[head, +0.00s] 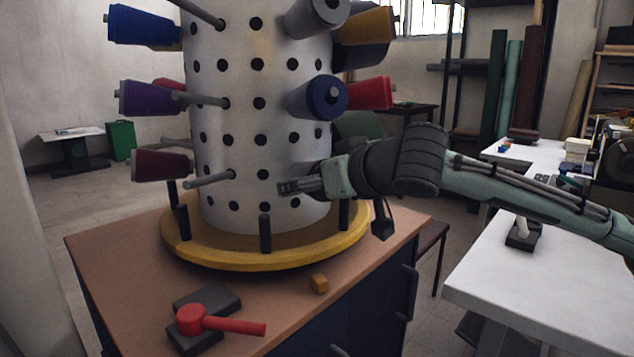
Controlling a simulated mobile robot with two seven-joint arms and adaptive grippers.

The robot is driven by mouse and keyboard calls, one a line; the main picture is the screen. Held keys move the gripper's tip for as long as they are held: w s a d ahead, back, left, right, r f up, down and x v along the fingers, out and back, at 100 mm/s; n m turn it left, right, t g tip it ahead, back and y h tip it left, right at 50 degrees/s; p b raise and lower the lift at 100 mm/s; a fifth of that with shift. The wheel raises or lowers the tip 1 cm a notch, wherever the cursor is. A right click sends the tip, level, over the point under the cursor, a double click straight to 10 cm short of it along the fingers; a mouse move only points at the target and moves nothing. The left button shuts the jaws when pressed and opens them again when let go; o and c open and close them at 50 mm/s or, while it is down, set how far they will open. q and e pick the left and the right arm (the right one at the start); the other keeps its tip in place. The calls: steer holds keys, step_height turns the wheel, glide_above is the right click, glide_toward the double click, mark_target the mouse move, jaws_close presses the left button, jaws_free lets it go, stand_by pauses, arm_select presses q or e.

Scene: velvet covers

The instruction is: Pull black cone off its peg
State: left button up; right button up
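A spool tower (262,150) with rows of holes and pegs stands on a yellow round base. A dark grey to black cone (372,54) sits at the tower's upper right, partly hidden behind a yellow cone. My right gripper (284,188) is in front of the tower's lower right side, pointing left, well below that cone. Its fingers are seen side-on, and I see no cone between them. A small dark shape just behind the gripper is mostly hidden, and I cannot tell what it is. My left gripper is not in view.
Other cones include blue (145,26), purple (150,98), maroon (161,165) and red (369,93). Bare pegs (208,180) stick out leftward. Short dark posts ring the yellow base (258,257).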

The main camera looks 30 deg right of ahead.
steer(key=shift+c, duration=0.2)
steer(key=c, duration=1.3)
steer(key=shift+o, duration=0.2)
steer(key=shift+s+r, duration=0.25)
steer(key=shift+s, duration=0.05)
